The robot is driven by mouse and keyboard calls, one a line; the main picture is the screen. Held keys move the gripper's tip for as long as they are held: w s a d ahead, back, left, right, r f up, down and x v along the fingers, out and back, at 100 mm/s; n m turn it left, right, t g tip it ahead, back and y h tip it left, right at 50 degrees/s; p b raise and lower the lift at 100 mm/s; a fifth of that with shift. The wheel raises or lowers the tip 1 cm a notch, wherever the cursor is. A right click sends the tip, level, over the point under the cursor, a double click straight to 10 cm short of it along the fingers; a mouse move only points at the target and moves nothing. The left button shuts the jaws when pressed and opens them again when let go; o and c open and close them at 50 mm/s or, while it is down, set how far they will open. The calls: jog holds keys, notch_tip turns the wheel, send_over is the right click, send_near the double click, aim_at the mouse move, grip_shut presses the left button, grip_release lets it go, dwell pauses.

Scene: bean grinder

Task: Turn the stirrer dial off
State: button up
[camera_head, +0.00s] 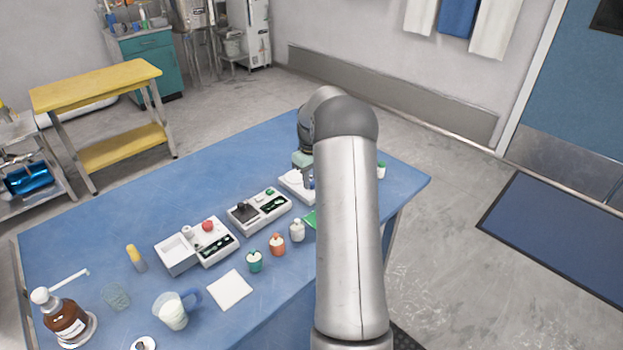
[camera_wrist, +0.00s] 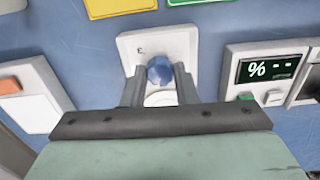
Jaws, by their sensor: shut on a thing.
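The stirrer is a white square unit (camera_wrist: 187,43) with a round blue dial (camera_wrist: 159,68) on its top, seen in the wrist view. My gripper (camera_wrist: 160,75) is shut on the dial, with one finger on each side of it. A pale round surface shows between the fingers, nearer the palm. In the head view, the white unit (camera_head: 291,185) is at the far right part of the blue table, and my arm hides much of it. My gripper (camera_head: 307,180) reaches down to it there, and the dial's marks cannot be read.
A unit with a "%" display (camera_wrist: 268,66) stands right of the stirrer in the wrist view. A white unit with an orange part (camera_wrist: 30,95) is at left. Yellow (camera_wrist: 120,5) and green cards lie at the top. Several small bottles (camera_head: 277,244) stand along the table's near side.

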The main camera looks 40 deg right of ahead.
jog(key=shift+r+n, duration=0.1)
jog(key=shift+n, duration=1.2)
jog(key=o, duration=1)
notch_tip(320, 180, up, 17)
jog(key=shift+r+b, duration=0.15)
jog(key=shift+b, duration=0.15)
